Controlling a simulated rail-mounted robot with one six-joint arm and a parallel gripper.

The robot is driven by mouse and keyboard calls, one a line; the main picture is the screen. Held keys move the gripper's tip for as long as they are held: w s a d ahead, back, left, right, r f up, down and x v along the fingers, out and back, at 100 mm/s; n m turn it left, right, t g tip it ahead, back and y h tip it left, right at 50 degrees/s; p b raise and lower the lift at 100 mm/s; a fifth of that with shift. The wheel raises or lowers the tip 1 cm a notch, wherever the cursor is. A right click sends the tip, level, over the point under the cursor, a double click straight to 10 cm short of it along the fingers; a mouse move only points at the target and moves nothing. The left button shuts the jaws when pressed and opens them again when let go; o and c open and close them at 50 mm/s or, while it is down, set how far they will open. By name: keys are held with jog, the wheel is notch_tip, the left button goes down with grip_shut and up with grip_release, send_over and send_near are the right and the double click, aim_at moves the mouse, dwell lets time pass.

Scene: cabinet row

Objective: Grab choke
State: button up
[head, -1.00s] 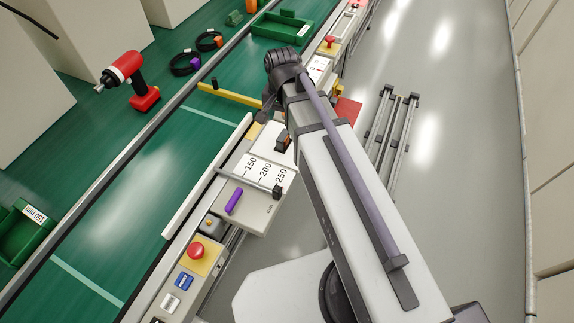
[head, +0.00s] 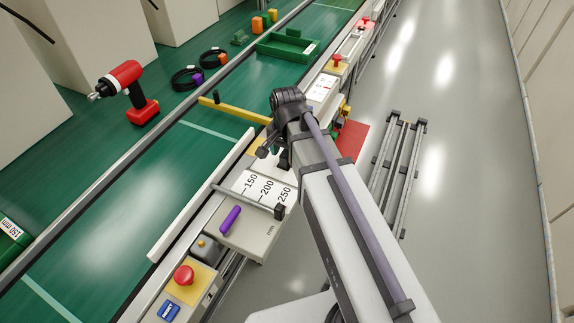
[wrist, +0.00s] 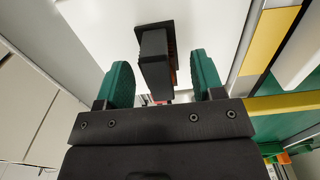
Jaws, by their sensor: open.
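A dark block-shaped part with orange along one side, which looks like the choke (wrist: 154,48), stands on a white surface in the wrist view. My gripper (wrist: 163,82) is open, with one green fingertip on each side of the choke. Gaps show between the choke and both fingertips, so it is not clasped. In the head view my wrist and arm hide most of the choke and the fingers, beside the white plate (head: 266,184) marked 150, 200 and 250.
A purple handle (head: 230,218) and a red button (head: 184,275) lie nearer along the bench edge. A yellow bar (head: 237,111) crosses the green belt beyond. A red drill (head: 126,88) stands at the left. The grey floor at the right holds a metal rail frame (head: 396,160).

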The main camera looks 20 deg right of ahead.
notch_tip(320, 180, down, 2)
jog(key=shift+b, duration=0.3)
jog(key=shift+r, duration=0.25)
jog(key=c, duration=1.1)
